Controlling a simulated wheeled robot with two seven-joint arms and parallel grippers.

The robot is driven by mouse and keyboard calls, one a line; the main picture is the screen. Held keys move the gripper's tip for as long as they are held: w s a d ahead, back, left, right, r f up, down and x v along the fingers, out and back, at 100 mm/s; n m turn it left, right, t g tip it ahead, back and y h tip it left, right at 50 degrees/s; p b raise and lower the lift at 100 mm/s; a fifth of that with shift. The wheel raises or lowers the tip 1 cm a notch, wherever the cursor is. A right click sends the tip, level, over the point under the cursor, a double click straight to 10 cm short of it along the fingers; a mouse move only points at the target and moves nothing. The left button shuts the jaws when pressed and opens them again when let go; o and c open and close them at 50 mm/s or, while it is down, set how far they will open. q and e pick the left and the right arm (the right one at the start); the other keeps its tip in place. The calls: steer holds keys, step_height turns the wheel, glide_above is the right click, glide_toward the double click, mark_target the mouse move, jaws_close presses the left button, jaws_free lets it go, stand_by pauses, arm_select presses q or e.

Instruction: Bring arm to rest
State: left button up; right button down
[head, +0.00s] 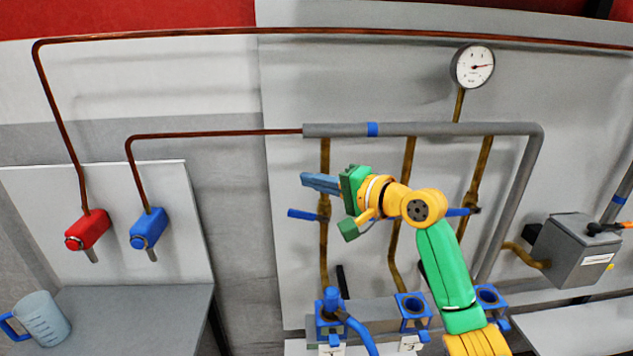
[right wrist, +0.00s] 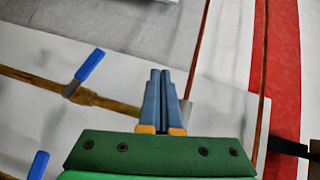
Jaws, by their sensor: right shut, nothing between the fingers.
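My right arm (head: 445,270), green and yellow, reaches up from the bottom right in the head view. Its right gripper (head: 305,180) points left in front of the wall panel, close to the leftmost brass pipe. The blue fingers are together with nothing between them. The right wrist view also shows the closed fingers of the right gripper (right wrist: 160,75), pointing away over the pale panel. The gripper appears apart from the blue valve handle (head: 302,214) just below it. My left gripper is not in view.
A grey manifold pipe (head: 420,129) with brass branches and a gauge (head: 473,66) runs along the panel. Red (head: 88,231) and blue (head: 148,229) boxes hang at left. A jug (head: 42,318) stands on the left bench. Blue fittings (head: 412,308) sit below the arm; a grey box (head: 573,250) is right.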

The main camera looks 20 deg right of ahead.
steer(key=shift+s+d+r, duration=0.15)
steer(key=shift+s+r, duration=0.3)
steer(key=shift+s, duration=0.05)
